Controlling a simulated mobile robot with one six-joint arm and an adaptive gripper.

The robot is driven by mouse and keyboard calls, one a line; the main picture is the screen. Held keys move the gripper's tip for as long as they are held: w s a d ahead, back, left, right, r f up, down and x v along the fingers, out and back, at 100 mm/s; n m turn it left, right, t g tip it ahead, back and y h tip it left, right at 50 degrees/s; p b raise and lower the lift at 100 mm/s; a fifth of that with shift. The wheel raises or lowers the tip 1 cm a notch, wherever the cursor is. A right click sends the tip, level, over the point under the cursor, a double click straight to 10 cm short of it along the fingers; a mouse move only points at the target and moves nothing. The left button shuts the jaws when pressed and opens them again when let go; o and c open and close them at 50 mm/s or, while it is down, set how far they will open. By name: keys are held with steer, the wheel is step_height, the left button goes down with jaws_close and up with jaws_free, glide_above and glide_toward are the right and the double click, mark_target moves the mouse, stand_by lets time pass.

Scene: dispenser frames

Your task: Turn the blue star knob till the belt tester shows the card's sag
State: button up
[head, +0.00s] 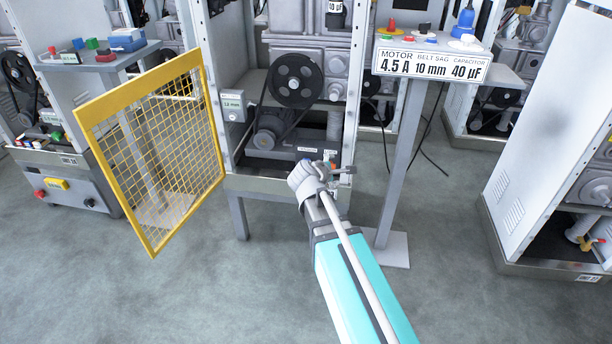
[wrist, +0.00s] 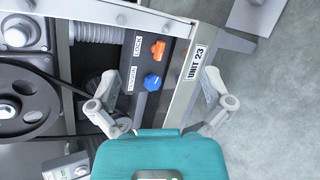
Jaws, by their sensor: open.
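The blue star knob (wrist: 152,82) sits on a dark plate beside the TENSION label in the wrist view. My gripper (wrist: 162,92) is open, its fingers on either side of the knob in the picture; I see no contact. In the head view my gripper (head: 328,168) is at the front of the middle frame's base and hides the blue knob. The card (head: 430,66) reads belt sag 10 mm. The belt tester (head: 232,105) on the frame's left post appears to read 12 mm. It also shows at the wrist view's lower left (wrist: 68,168), unreadable there.
An orange knob (wrist: 158,48) sits by the LOCK label, close to the blue knob. The belt and large pulley (head: 295,80) are behind my gripper. A yellow mesh guard (head: 155,150) stands open at the left. The card's stand (head: 398,160) is at the right.

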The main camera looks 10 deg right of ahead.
steer(key=w+a+f+n+t+y+b, duration=0.1)
steer(key=w+a+f+n+t+b, duration=0.3)
steer(key=f+n+b, duration=0.3)
steer(key=w+a+f+n+t+y+b, duration=0.1)
steer(key=w+a+f+n+t+b, duration=0.2)
steer(key=b, duration=1.2)
steer(key=shift+w+a+f+n+t, duration=0.4)
steer(key=shift+w+a+f+n, duration=0.75)
steer(key=shift+f+n, duration=1.45)
steer(key=shift+w+d+r, duration=0.1)
steer(key=shift+w+r, duration=0.05)
steer(key=shift+r, duration=0.15)
steer(key=x, duration=1.3)
steer(key=shift+w, duration=0.25)
steer(key=c, duration=1)
steer(key=shift+c, duration=0.2)
